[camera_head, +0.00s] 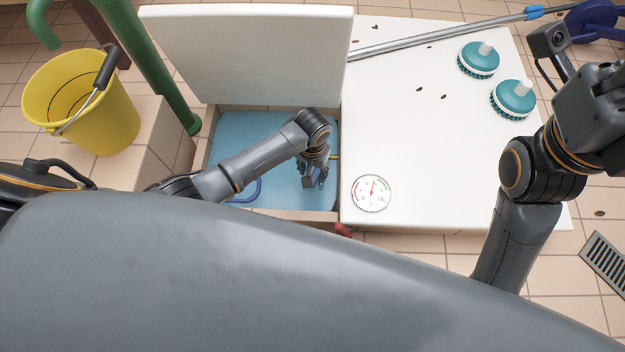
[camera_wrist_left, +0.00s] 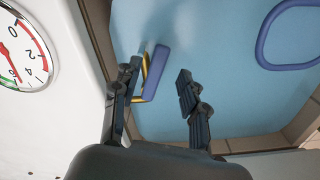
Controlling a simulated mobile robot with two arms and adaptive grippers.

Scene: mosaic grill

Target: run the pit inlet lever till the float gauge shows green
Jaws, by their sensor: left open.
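The round float gauge (camera_head: 371,193) is set in the white top right of the pit. Its red needle points about upward in the head view, between the coloured arcs. The gauge also shows, cut off, in the left wrist view (camera_wrist_left: 15,60). The pit (camera_head: 240,140) is open, with a light blue inside. A blue bar on a yellow bracket (camera_wrist_left: 157,73), which looks like the lever, stands at the pit's side. My left gripper (camera_wrist_left: 160,68) is open and reaches down into the pit. Its fingers point at the bar; contact cannot be told. My right gripper's fingers are out of view.
A raised white lid (camera_head: 250,50) stands behind the pit. A blue loop (camera_wrist_left: 290,35) lies in the pit. A yellow bucket (camera_head: 105,125) and green pipe (camera_head: 150,60) are left. Two teal brushes (camera_head: 479,60) (camera_head: 514,100) and a metal pole (camera_head: 440,35) lie right.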

